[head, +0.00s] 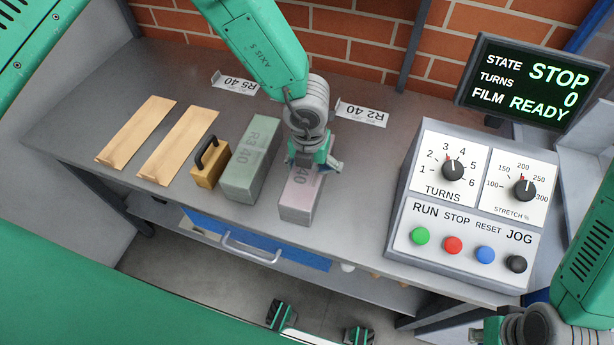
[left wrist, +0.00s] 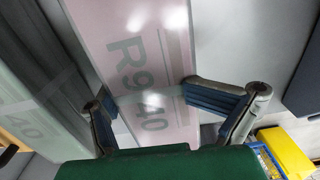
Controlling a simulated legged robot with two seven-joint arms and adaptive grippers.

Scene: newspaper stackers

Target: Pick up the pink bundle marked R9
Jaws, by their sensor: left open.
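The pink bundle marked R9 40 (head: 299,197) lies on the grey bench, right of the grey-green bundle. In the left wrist view the pink bundle (left wrist: 150,60) runs between the fingers with its R9 40 label showing. My left gripper (head: 316,163) is directly over the bundle's far part and hides some of it. In the left wrist view my left gripper (left wrist: 170,104) is open, with one finger near each long side of the bundle. I cannot tell whether the fingers touch it.
The grey-green bundle R3 40 (head: 251,160) stands close on the left, beside a brass block with a black handle (head: 210,163). Two tan strips (head: 178,146) lie further left. A control box (head: 462,205) stands on the right. Paper labels (head: 362,113) lie behind, near the brick wall.

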